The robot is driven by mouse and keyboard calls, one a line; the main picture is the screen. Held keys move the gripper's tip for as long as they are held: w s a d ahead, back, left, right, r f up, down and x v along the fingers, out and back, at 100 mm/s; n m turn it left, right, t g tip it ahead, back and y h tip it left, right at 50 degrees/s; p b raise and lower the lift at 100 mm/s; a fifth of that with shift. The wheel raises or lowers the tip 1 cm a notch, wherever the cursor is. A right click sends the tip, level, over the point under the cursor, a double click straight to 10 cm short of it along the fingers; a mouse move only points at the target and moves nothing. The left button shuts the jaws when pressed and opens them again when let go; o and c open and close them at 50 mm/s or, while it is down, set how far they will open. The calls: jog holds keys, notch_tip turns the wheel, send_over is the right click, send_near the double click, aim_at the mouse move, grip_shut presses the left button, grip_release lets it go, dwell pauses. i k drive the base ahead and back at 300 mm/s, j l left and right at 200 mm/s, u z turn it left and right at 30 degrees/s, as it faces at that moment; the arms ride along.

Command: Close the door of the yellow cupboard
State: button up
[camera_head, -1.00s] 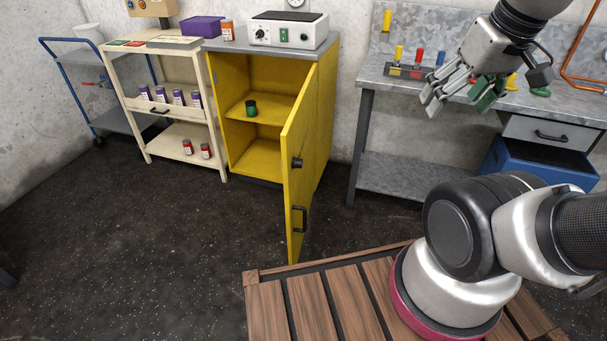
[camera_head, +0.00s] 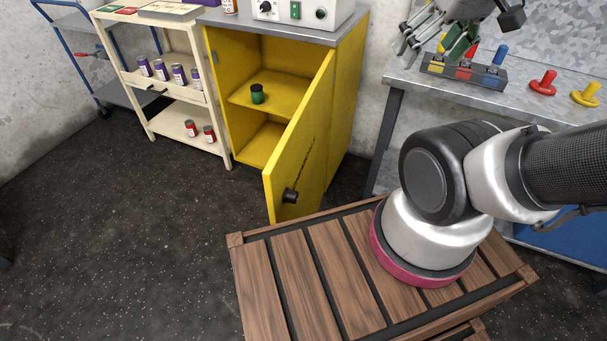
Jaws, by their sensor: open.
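The yellow cupboard (camera_head: 352,95) stands against the back wall under a grey top. Its door (camera_head: 305,140) is swung open toward me, hinged on the cupboard's right side, with a black knob (camera_head: 290,195) near its free edge. The door's lower part is hidden behind my wooden deck. A small green jar (camera_head: 257,93) with a dark lid stands on the inside shelf. My gripper (camera_head: 432,38) is at the top right, above the grey workbench, open and empty. It is well to the right of the door and apart from it.
A cream shelf cart (camera_head: 147,75) with several purple-labelled jars and two red jars stands left of the cupboard. A blue cart (camera_head: 77,45) is further left. The workbench (camera_head: 425,85) at right holds coloured pegs (camera_head: 543,82). Dark floor (camera_head: 130,230) at the left is clear.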

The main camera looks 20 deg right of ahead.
aim_at(298, 162)
jog(key=i+l+u, duration=0.1)
jog(key=k+j+u, duration=0.15)
jog(key=k+u, duration=0.15)
jog(key=k, duration=0.65)
